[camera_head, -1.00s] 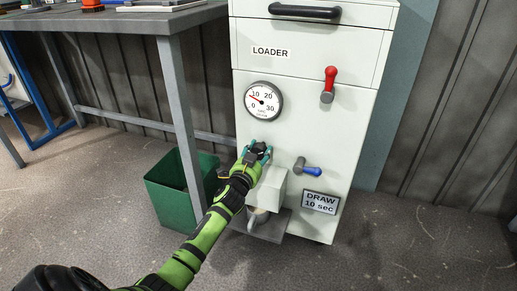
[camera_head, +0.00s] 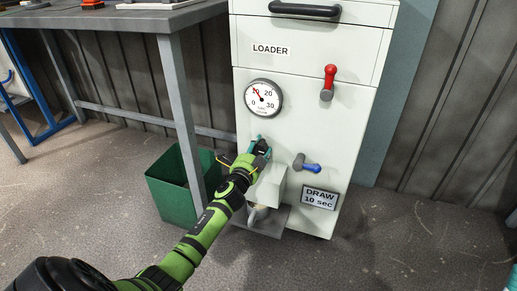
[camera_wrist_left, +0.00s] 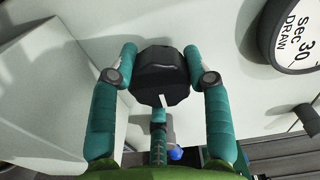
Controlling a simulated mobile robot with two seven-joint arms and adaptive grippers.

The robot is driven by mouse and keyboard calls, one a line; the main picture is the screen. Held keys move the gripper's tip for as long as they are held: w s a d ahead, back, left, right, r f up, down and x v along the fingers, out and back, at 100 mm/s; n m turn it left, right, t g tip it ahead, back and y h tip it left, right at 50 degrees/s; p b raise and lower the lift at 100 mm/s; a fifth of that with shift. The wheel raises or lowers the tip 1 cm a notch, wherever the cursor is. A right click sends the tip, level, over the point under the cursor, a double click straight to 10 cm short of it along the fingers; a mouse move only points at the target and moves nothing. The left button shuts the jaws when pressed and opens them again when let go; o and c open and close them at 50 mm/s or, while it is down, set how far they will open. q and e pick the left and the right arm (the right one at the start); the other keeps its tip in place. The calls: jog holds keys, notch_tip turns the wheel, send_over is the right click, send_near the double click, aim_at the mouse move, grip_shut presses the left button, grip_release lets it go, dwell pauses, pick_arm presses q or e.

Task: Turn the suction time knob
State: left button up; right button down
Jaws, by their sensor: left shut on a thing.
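The black faceted suction time knob (camera_wrist_left: 160,76) with a white pointer mark sits between the two teal fingers of my left gripper (camera_wrist_left: 160,68) in the left wrist view. The gripper is shut on it. In the head view my left gripper (camera_head: 259,147) is at the white loader's front (camera_head: 300,125), below the round dial (camera_head: 263,97), and hides most of the knob. The dial's red needle points up and left, about at the 10. A sign (camera_head: 320,198) reads "DRAW 10 sec". A small teal part (camera_head: 513,278), perhaps my right gripper, shows at the right edge.
A red-handled lever (camera_head: 329,78) and a blue-handled lever (camera_head: 310,165) stick out to the right of my left gripper. A white spout block (camera_head: 270,188) is just below it. A green bin (camera_head: 172,190) and a grey table (camera_head: 110,20) stand at the left.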

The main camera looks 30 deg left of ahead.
pick_arm(q)
jog(key=shift+r, duration=0.1)
dwell(0.3)
jog(key=o, duration=1.2)
jog(key=shift+d, duration=0.1)
jog(key=shift+c, duration=0.2)
jog(key=v, duration=1.2)
